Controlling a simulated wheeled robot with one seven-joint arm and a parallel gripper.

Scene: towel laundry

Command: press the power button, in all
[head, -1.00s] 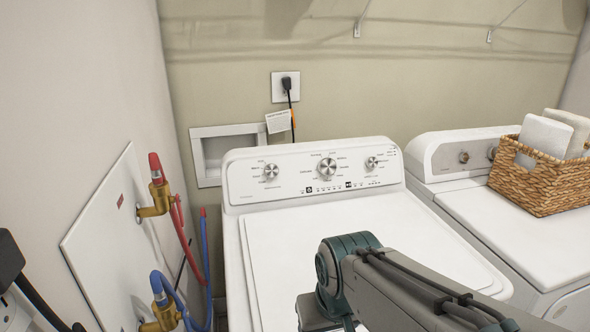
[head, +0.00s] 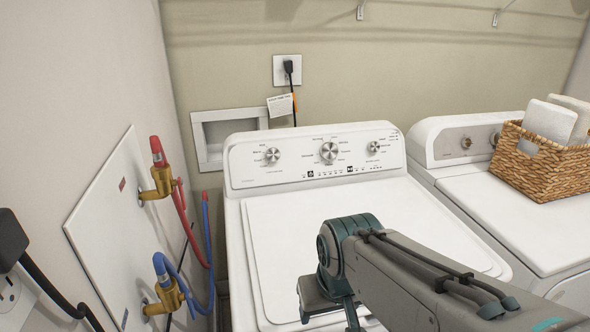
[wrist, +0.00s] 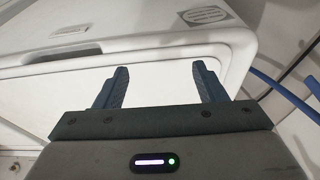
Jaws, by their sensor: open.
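The washer (head: 262,235) stands in the middle of the head view, with its lid shut. Its control panel (head: 245,170) has three silver knobs and a row of small marks, among them two black squares (head: 310,174) below the middle knob. Which mark is the power button is too small to tell. My arm reaches over the lid from the lower right. My gripper (wrist: 160,68) is open and empty in the wrist view, its two fingers apart in front of a white surface.
A second white machine (head: 540,225) stands at the right with a wicker basket (head: 545,172) of folded towels on it. Red and blue hoses (head: 207,250) with brass valves are at the left wall. A corded outlet (head: 287,70) is on the back wall.

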